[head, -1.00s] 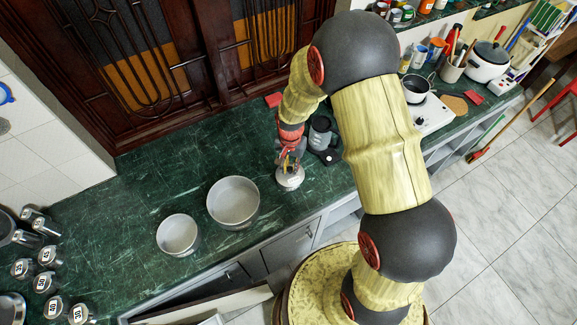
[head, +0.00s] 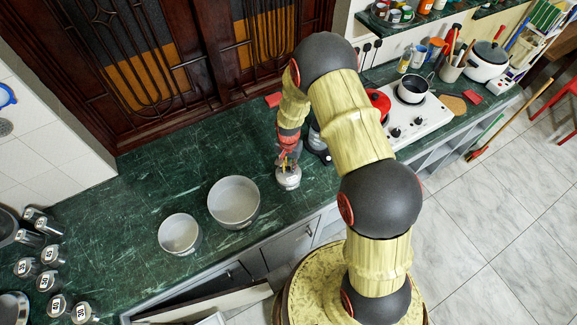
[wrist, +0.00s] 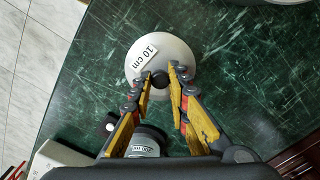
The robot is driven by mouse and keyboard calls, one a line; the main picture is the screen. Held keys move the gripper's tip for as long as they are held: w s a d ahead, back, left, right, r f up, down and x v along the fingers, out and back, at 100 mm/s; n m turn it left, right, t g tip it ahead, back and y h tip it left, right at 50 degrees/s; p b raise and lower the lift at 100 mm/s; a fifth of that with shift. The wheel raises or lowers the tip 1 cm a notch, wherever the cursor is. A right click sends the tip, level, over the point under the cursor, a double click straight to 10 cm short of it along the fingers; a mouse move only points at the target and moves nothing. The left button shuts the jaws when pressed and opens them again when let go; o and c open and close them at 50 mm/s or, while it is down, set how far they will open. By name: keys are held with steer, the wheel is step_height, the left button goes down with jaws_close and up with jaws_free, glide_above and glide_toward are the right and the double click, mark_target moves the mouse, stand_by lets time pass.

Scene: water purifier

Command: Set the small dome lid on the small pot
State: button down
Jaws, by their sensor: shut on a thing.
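The small dome lid (head: 288,181) is pale metal with a dark knob, near the counter's front edge. In the wrist view the lid (wrist: 178,53) carries a "10 cm" label. My gripper (head: 288,163) is above it, and the wrist view shows my gripper's fingertips (wrist: 160,74) shut on the dark knob. I cannot tell whether the lid touches the counter. The small pot (head: 180,233) stands upright and uncovered, left of the lid. A larger uncovered pot (head: 234,202) stands between the small pot and the lid.
The green counter (head: 125,195) is clear behind the pots. Labelled canisters (head: 50,281) stand at the far left. A grey appliance (head: 318,140) stands just behind my gripper. A stove (head: 425,115) with a saucepan (head: 413,88) is at the right.

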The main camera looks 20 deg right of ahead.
steer(key=shift+f+b, duration=0.5)
steer(key=shift+f, duration=0.05)
steer(key=c, duration=1.7)
jaws_free()
steer(key=shift+r, duration=0.1)
